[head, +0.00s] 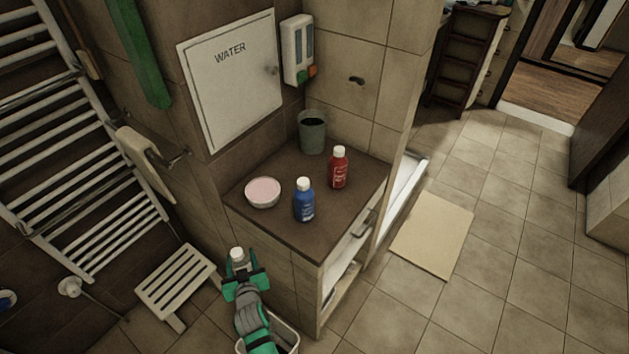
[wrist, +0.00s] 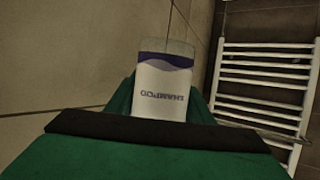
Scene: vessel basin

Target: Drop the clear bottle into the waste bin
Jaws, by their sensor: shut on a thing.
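My gripper (head: 243,272) is shut on the clear bottle (head: 237,254), in front of the cabinet's left side. In the head view little more than the bottle's white cap shows above the jaws. In the wrist view the clear bottle (wrist: 163,88) sits between the green fingers, with a white and purple label whose lettering appears upside down. An open pale bin (head: 291,330), which looks like the waste bin, stands on the floor at the bottom edge. My arm covers part of it, and its inside is mostly hidden.
A cabinet top (head: 262,222) holds a pink-filled bowl (head: 263,191), a blue bottle (head: 304,202), a red bottle (head: 339,169) and a grey-green cup (head: 312,134). A slatted stool (head: 177,284) and a towel rail (head: 75,150) stand left.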

